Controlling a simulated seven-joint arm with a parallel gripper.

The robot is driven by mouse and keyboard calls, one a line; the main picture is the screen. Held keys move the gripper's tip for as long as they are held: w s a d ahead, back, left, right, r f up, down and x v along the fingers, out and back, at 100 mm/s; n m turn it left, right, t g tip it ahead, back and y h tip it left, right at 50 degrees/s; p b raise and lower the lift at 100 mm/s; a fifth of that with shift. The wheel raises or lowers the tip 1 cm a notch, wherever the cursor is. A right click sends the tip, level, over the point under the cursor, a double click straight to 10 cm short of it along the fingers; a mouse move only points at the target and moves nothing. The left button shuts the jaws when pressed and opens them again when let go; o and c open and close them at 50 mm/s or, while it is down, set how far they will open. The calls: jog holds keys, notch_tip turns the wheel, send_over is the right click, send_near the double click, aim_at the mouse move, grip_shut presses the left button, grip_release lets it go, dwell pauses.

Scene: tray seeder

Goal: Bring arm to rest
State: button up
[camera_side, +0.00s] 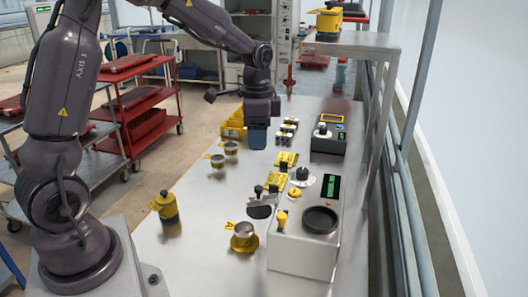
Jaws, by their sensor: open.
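My arm reaches from the left foreground over the steel table (190,215). My gripper (258,138) hangs pointing down above the far-middle part of the table, seen nearly edge-on. A blue-grey piece shows at its end, and I see nothing held. The gripper is open, but the gap between its fingers does not show from this side. A yellow bin (233,131) stands just left of the gripper in the picture. A row of small black-and-white pieces (287,131) lies just to its right.
A seeder machine (303,245) with a round black dish stands front right. A second device (330,135) stands farther back. A red trolley (128,100) is left.

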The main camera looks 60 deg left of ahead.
jog(key=s+d+r+n+t, duration=0.2)
jog(key=s+d+r, duration=0.3)
jog(key=s, duration=0.4)
jog(key=s+d+r+n+t, duration=0.3)
jog(key=s+d+r, duration=0.2)
jog(key=s, duration=0.4)
jog(key=shift+d+r+n+t, duration=0.15)
jog(key=shift+r+n+t, duration=0.15)
jog(key=shift+n, duration=0.1)
jog(key=shift+s, duration=0.1)
dwell(0.8)
